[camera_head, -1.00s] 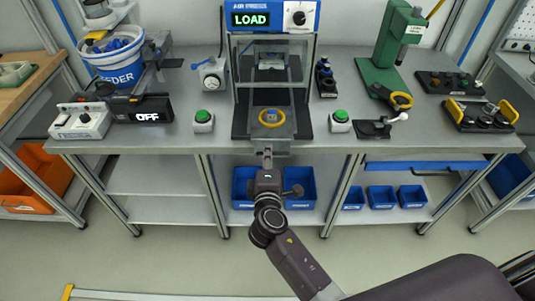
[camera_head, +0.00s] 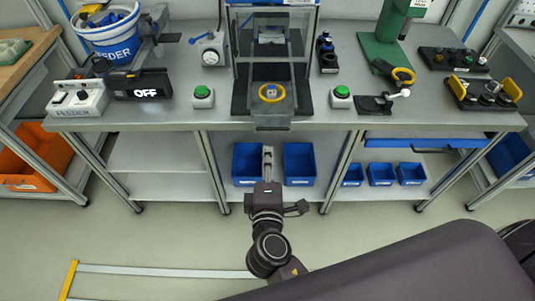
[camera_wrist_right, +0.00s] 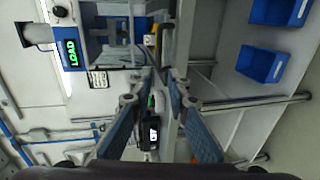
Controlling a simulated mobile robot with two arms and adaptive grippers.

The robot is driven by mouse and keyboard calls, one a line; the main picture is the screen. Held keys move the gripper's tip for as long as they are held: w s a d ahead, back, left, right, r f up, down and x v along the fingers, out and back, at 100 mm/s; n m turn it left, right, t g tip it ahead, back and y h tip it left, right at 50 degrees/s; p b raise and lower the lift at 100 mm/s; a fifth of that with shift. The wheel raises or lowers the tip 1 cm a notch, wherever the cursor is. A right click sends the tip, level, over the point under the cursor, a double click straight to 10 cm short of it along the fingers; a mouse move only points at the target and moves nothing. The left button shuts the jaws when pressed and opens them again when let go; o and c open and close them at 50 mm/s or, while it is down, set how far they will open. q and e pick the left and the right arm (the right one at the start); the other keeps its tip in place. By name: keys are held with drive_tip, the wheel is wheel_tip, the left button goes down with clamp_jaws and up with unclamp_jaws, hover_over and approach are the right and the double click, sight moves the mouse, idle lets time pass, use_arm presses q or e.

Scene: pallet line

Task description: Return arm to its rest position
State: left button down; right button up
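My right gripper (camera_head: 268,153) is in front of the workbench, below its top edge and level with the lower shelf. It stands between two blue bins in the picture. In the right wrist view its two fingers (camera_wrist_right: 162,78) stand apart with a gap between them and nothing held. My right arm runs from it down to the lower right. My left gripper is not in view.
The bench top (camera_head: 190,122) carries a press with a yellow ring (camera_head: 271,92), two green buttons (camera_head: 203,92) and a feeder bucket (camera_head: 112,42). Blue bins (camera_head: 299,165) sit on the shelf below. The floor in front is mostly clear.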

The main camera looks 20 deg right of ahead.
idle(0.3)
drive_tip(key=s+f+m+g+y, duration=0.1)
drive_tip(key=s+f+g, duration=0.25)
drive_tip(key=f, duration=0.85)
drive_tip(key=s+f+m+g+y, duration=0.15)
drive_tip(key=s+f, duration=0.35)
drive_tip(key=f, duration=0.6)
drive_tip(key=s+f+g+y, duration=0.1)
drive_tip(key=s+f+g, duration=0.25)
drive_tip(key=f, duration=0.85)
drive_tip(key=s+d+f+m+g, duration=0.1)
drive_tip(key=s+d+f+m, duration=0.2)
drive_tip(key=s, duration=0.6)
drive_tip(key=s+d+f+m+g, duration=0.2)
drive_tip(key=s+d+f+m, duration=0.1)
drive_tip(key=s+f, duration=0.5)
drive_tip(key=s+d+f+m+g, duration=0.2)
drive_tip(key=s+d+f, duration=0.3)
drive_tip(key=s, duration=0.5)
drive_tip(key=shift+s+f+m+y, duration=0.35)
drive_tip(key=shift+s+f+m, duration=0.05)
drive_tip(key=shift+f+m, duration=0.4)
drive_tip(key=shift+a+g, duration=0.1)
drive_tip(key=shift+g, duration=0.15)
